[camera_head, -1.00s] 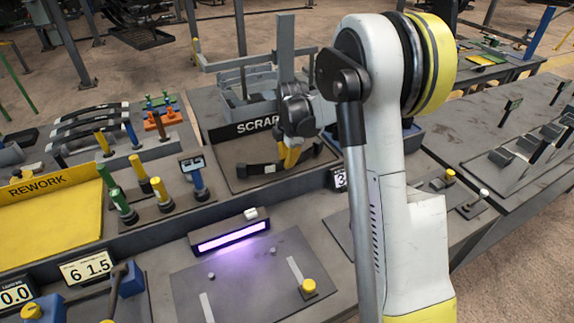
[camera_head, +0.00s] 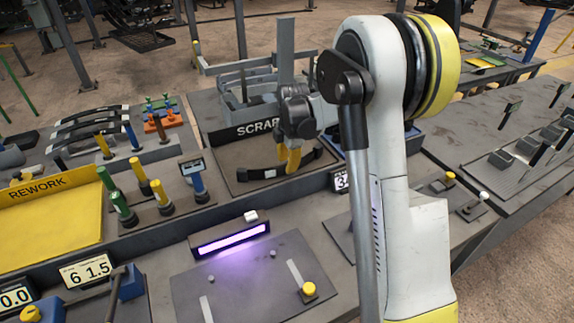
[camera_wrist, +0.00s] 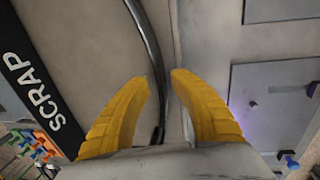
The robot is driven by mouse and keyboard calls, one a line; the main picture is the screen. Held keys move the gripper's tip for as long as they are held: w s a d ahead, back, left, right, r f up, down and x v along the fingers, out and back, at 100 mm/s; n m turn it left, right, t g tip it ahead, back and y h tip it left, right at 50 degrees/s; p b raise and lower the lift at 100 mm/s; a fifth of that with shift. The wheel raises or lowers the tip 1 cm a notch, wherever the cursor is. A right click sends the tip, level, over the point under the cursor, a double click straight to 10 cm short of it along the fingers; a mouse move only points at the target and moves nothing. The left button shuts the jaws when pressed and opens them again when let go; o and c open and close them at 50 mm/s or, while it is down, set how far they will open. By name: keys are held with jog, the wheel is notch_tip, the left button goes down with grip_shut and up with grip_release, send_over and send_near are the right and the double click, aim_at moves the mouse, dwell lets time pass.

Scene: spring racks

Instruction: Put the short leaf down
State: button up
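The short leaf (camera_head: 268,173) is a dark curved strip with a pale tag. It is at the scrap tray (camera_head: 232,160), behind the SCRAP sign's front area, and looks low over the tray floor; I cannot tell if it fully rests there. My gripper (camera_head: 291,165) points down at the leaf's middle. In the wrist view the yellow fingers of my gripper (camera_wrist: 160,77) stand apart, with the leaf (camera_wrist: 151,36) running between them as a thin dark edge. Gaps show between the leaf and the fingertips. The leaf's lower end is hidden by the gripper body.
The SCRAP sign (camera_head: 257,130) stands close to the gripper. A yellow REWORK tray (camera_head: 40,220) and upright green, yellow and blue posts (camera_head: 150,190) are at left. A lit purple bar (camera_head: 232,238) and grey plate (camera_head: 240,285) are in front. Curved leaves (camera_head: 90,122) lie at the back left.

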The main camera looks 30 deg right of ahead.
notch_tip(320, 180, up, 11)
jog(key=s+p, duration=0.2)
jog(key=s+a+r+m+t, duration=0.2)
jog(key=s+a+r+m, duration=0.6)
jog(key=s, duration=0.4)
jog(key=s+a+f+m+t, duration=0.1)
jog(key=s+a+m, duration=0.1)
jog(key=s+m, duration=0.3)
jog(key=s+a+f+m+t, duration=0.1)
jog(key=s+a+m+t, duration=0.1)
jog(key=s+m, duration=0.3)
jog(key=s+a, duration=0.1)
jog(key=s, duration=0.2)
jog(key=shift+s, duration=0.35)
